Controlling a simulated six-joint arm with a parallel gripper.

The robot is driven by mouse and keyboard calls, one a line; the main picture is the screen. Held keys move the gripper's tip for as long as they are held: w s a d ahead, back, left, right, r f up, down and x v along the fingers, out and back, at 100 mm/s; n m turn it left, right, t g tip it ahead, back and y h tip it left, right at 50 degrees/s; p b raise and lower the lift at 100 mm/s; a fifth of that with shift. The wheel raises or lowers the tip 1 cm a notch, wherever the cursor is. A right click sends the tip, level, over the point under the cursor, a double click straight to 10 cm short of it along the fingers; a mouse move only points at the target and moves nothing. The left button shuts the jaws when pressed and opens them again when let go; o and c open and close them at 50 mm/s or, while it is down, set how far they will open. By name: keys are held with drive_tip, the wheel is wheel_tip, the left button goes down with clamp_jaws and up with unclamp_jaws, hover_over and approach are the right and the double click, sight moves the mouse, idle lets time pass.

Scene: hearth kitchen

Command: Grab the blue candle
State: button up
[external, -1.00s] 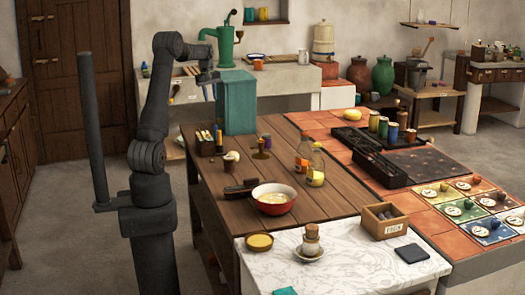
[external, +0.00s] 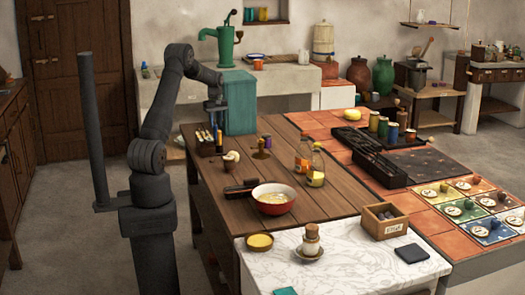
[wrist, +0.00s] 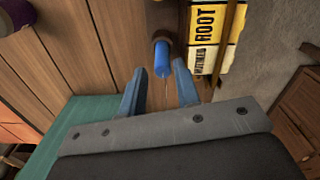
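The blue candle (wrist: 162,58) shows in the wrist view, standing on the brown plank table between and just beyond my fingertips. In the external view a small blue upright (external: 219,136) beside the holder of pale sticks appears to be it. My gripper (wrist: 158,68) is open, pointing down, with one finger on each side of the candle. A gap shows on both sides, so I see no grip on it. In the external view my gripper (external: 216,106) is above the far left corner of the table, beside the teal box.
A yellow and white label reading "ROOT" (wrist: 205,25) is close right of the candle. The teal box (external: 240,100) stands close by, and its top (wrist: 90,120) shows below left. A purple spool (wrist: 15,14) is farther left. Bare planks lie between.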

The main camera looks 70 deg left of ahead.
drive_tip(key=shift+s+f, duration=0.15)
drive_tip(key=shift+f, duration=2.5)
clamp_jaws()
